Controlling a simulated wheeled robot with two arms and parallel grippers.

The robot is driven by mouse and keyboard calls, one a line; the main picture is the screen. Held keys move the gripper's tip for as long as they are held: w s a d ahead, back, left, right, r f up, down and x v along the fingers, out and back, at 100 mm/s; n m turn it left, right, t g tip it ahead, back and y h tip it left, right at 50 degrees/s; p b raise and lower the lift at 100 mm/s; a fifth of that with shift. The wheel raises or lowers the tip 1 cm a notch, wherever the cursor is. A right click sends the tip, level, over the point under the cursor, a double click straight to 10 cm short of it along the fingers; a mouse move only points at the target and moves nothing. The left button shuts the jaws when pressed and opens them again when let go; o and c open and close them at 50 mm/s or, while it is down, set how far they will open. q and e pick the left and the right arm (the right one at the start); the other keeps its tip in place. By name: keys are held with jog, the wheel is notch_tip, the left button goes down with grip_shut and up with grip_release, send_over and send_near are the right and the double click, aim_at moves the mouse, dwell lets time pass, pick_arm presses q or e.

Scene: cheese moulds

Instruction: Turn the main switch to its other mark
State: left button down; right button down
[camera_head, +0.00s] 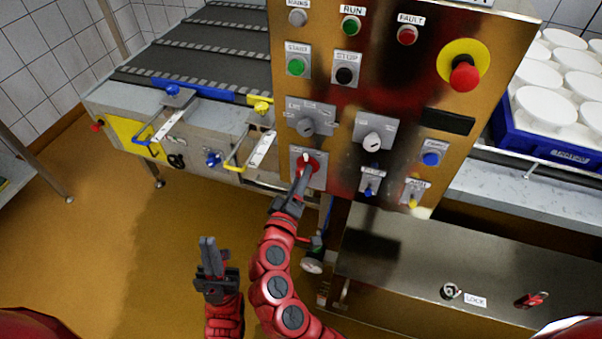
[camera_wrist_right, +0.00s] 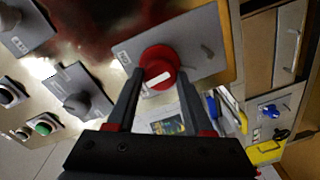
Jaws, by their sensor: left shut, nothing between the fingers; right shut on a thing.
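The main switch (camera_head: 312,164) is a red rotary knob with a white handle bar on a grey plate, low on the left side of the control panel. It also shows in the right wrist view (camera_wrist_right: 158,68). My right gripper (camera_head: 303,176) reaches up to it, and its fingers are shut on the knob, one on each side in the right wrist view (camera_wrist_right: 160,88). My left gripper (camera_head: 209,250) is shut and empty, pointing up over the floor to the left of my right arm.
The panel carries a green START button (camera_head: 296,66), a black STOP button (camera_head: 345,75), a red emergency stop (camera_head: 464,76) and grey selector knobs (camera_head: 373,140) close above the switch. A conveyor (camera_head: 205,55) stands behind left. A blue tray (camera_head: 545,139) with white moulds is at right.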

jog(key=n+p, duration=0.4)
jog(key=n, duration=0.3)
jog(key=shift+a+p, duration=0.1)
jog(key=shift+p, duration=0.3)
jog(key=shift+f, duration=0.1)
jog(key=shift+c, duration=1.4)
grip_release()
